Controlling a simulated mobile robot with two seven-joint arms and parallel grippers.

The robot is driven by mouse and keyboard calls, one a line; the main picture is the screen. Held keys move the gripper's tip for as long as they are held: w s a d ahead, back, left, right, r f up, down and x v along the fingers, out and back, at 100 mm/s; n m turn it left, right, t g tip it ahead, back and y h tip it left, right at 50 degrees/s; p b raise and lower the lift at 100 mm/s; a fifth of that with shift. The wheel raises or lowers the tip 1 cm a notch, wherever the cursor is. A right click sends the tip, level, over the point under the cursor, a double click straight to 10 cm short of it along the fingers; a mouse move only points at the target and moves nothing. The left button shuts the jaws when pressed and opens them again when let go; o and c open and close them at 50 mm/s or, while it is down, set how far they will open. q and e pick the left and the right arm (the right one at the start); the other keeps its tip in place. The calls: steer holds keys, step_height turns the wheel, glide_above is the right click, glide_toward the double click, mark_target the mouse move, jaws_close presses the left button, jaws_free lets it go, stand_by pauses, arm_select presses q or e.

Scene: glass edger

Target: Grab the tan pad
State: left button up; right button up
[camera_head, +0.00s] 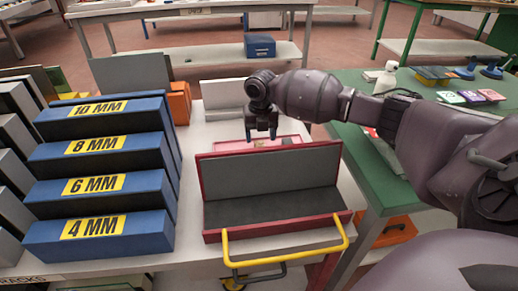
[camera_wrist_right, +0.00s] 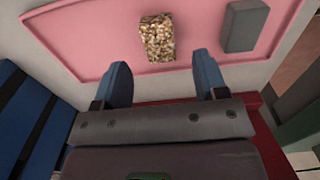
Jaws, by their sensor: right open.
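The tan pad is a speckled tan and brown block (camera_wrist_right: 157,37) lying on a pink tray (camera_wrist_right: 90,45) in the right wrist view. In the head view the pink tray (camera_head: 232,145) is partly hidden behind the open red case and my gripper; the pad shows only as a small tan patch there. My right gripper (camera_head: 261,135) is open and empty above the tray. In the wrist view its two blue fingers (camera_wrist_right: 162,75) point toward the tray, with the pad ahead of the gap between them. My left gripper is not in view.
A grey block (camera_wrist_right: 246,26) lies on the tray right of the pad. An open red case with grey lining (camera_head: 270,205) stands in front. Blue labelled racks (camera_head: 100,185) stand left. A green table (camera_head: 365,165) with a white bottle (camera_head: 386,78) is right.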

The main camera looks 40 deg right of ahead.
mark_target(260, 145)
step_height(260, 145, down, 4)
steer(key=shift+w+d+f+b, duration=0.15)
steer(key=shift+f+b, duration=0.1)
steer(key=shift+b, duration=0.3)
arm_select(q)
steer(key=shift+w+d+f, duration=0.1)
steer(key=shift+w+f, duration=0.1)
arm_select(e)
steer(key=shift+r, duration=0.15)
steer(key=c, duration=1)
